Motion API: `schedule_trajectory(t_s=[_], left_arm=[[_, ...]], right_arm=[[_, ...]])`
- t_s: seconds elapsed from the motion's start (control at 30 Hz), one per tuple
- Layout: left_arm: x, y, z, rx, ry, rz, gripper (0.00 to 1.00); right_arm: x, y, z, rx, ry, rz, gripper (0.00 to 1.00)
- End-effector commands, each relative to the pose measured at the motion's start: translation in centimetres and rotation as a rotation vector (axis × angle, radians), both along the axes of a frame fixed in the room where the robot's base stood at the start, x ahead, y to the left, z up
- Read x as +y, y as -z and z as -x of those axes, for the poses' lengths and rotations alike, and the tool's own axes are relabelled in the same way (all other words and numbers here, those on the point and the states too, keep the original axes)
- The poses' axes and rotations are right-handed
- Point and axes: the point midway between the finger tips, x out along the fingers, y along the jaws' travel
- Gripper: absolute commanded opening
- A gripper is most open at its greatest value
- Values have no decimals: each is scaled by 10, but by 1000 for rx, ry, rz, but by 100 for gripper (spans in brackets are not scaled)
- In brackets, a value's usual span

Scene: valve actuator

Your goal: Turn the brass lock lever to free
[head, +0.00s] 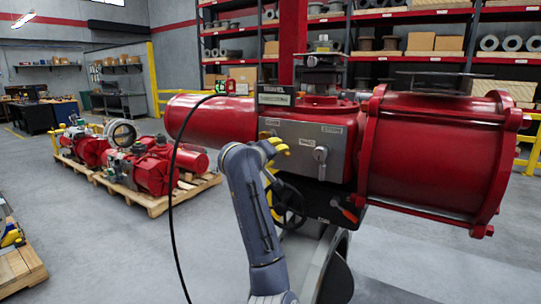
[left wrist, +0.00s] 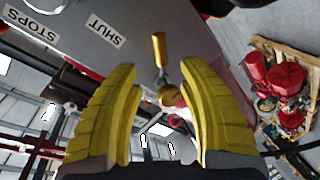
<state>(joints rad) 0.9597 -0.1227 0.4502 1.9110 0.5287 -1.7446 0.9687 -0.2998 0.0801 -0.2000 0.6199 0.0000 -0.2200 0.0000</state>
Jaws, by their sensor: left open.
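The brass lock lever (left wrist: 159,48) shows in the left wrist view as a short brass rod on a grey stem, with a round brass end (left wrist: 171,96) between my fingers. My left gripper (left wrist: 160,68) has yellow fingers spread apart on either side of it; I see no clear grip. In the head view my left gripper (head: 276,147) is at the left part of the grey front plate (head: 290,133) of the red valve actuator (head: 435,150), and the brass lever is hidden there. The plate bears SHUT (left wrist: 103,30) and STOPS (left wrist: 32,22) labels. My right gripper is not in view.
A grey lever (head: 320,154) sits on the plate right of my gripper. A dark handwheel (head: 290,205) and an orange-handled lever (head: 346,212) are below. Red machines (head: 150,168) rest on a pallet behind. Open floor lies at left.

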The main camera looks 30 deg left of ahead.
Motion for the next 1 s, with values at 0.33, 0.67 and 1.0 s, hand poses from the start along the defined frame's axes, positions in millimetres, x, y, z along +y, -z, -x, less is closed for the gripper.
schedule_trajectory(t_s=[0.33,0.67,1.0], left_arm=[[-3,-6,29,-1,-1,1,41],[-3,-6,32,0,0,1,41],[-1,12,34,27,-9,-33,41]], right_arm=[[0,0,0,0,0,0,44],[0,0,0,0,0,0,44],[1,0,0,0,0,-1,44]])
